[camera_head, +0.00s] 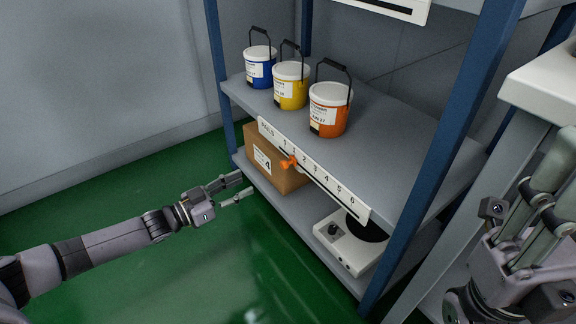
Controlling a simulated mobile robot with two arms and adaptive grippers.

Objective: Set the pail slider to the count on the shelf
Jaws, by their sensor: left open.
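Three pails with white lids and black handles stand on the upper shelf board: a blue pail (260,70), a yellow pail (291,88) and an orange pail (329,112). A white scale strip (330,186) marked PAILS with numbers up to 6 runs along the shelf's front edge. Its orange slider knob (289,161) sits near the strip's left, low-number end; its exact number is hard to read. My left gripper (244,184) is open and empty, left of the knob and apart from it. My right gripper (541,205) is at the lower right; its finger opening is unclear.
A cardboard box (264,154) and a white device with a dark round plate (346,244) stand on the lower board. Blue shelf posts (441,150) frame the shelf. A pale bench (545,85) is at right. Green floor (150,185) at left is free.

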